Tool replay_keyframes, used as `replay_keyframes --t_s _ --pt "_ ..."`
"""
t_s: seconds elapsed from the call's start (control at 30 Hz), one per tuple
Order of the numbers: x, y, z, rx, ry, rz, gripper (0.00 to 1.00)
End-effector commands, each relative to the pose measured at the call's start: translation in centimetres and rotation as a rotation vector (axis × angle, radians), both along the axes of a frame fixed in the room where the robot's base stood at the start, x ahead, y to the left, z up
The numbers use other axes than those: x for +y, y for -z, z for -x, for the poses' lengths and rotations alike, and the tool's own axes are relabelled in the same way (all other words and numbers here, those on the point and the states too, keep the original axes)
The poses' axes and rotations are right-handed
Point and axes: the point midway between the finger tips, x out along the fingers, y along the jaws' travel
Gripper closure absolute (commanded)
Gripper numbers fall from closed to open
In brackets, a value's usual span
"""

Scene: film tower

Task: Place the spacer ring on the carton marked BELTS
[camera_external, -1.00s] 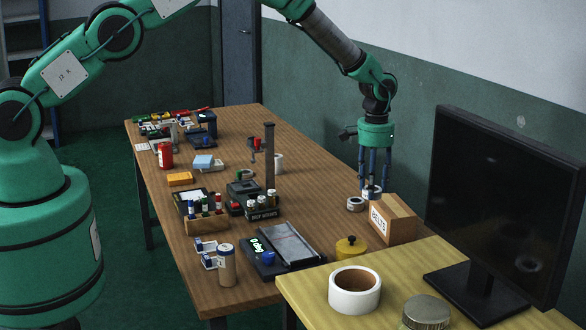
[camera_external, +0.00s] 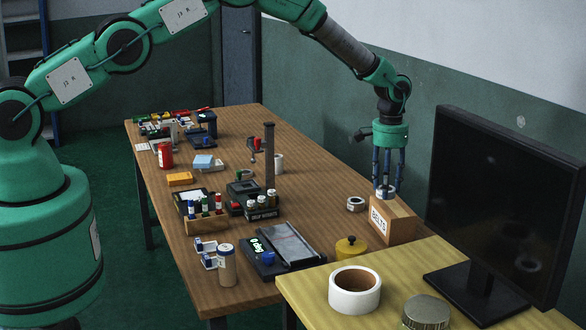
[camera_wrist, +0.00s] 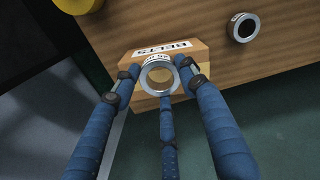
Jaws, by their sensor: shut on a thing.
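The spacer ring is a short silver ring with a pale marked band; it shows in the wrist view (camera_wrist: 159,74) and in the external view (camera_external: 385,192). My gripper (camera_external: 386,186) points down with its blue fingers shut on the ring. The carton marked BELTS (camera_external: 397,222) is a tan box with a white label, at the right edge of the wooden table. In the wrist view the carton (camera_wrist: 194,51) lies behind and below the ring. The ring appears over the carton's top; whether they touch I cannot tell.
Another ring (camera_external: 356,204) lies on the wooden table (camera_external: 315,213) left of the carton. A yellow lidded pot (camera_external: 350,248) stands in front. A black monitor (camera_external: 500,205) rises close on the right. A white tape roll (camera_external: 354,290) lies on the nearer yellow table.

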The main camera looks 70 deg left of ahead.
Motion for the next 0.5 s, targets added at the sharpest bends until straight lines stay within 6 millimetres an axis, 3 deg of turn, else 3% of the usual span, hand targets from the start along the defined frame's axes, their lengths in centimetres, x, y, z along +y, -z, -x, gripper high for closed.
replay_keyframes --t_s 0.3,0.5 --pt "0.0 2.8 0.1 0.001 0.0 0.0 0.85" --pt "0.0 3.1 0.1 0.0 0.0 0.0 0.85"
